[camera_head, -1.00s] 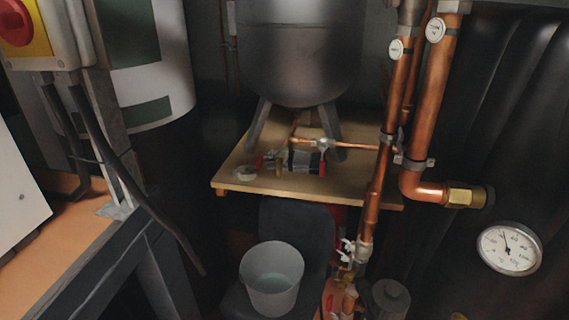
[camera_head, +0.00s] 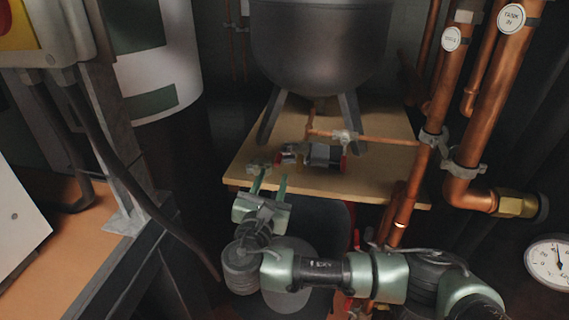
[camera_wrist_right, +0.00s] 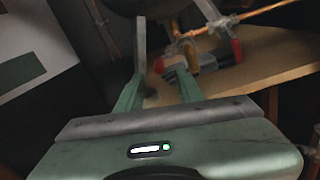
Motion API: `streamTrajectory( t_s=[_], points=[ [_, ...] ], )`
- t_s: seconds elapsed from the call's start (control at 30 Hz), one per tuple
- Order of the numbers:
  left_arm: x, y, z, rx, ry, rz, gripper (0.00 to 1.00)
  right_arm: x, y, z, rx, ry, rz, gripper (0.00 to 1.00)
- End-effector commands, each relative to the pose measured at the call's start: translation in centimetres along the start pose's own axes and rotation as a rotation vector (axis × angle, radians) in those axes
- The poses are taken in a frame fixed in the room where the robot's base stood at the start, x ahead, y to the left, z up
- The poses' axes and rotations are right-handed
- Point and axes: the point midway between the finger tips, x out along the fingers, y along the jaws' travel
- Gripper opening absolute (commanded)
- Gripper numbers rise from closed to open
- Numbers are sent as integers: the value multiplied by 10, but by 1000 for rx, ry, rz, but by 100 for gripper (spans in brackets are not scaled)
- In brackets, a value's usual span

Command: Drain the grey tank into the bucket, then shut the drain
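The grey tank (camera_head: 320,45) stands on dark legs on a wooden shelf (camera_head: 385,178). A copper pipe (camera_head: 375,139) with a pale fitting (camera_head: 345,137) runs beneath it. My right gripper (camera_head: 269,174) is open and empty at the shelf's front left edge; its two fingers also show apart in the wrist view (camera_wrist_right: 163,85). Ahead of them in that view are a brass part (camera_wrist_right: 190,52) and red-handled parts (camera_wrist_right: 237,50); whether one is the drain valve I cannot tell. The grey bucket (camera_head: 292,243) is below, mostly hidden by my right arm. My left gripper is out of view.
Thick copper pipes (camera_head: 490,95) with round tags rise at the right, with a gauge (camera_head: 552,262) below. A metal frame and orange bench (camera_head: 85,235) stand at the left. A dark cable hangs between the bench and my right gripper.

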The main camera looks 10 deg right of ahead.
Motion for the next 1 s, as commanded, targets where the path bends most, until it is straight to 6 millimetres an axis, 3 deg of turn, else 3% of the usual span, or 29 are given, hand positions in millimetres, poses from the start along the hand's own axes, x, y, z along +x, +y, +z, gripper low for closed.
streamTrajectory(
  t_s=[0.3, 0.7, 0.83, 1.0],
  points=[
    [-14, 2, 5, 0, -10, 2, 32, 48, 0, 1, -1, 0, -2, 37],
    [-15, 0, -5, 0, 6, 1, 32, 57, 0, -1, 2, 3, -1, 37],
    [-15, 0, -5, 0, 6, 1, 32, 57, 0, -1, 2, 3, -1, 1],
    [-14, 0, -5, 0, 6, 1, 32, 57, 0, -2, 2, 2, -1, 0]
  ],
)
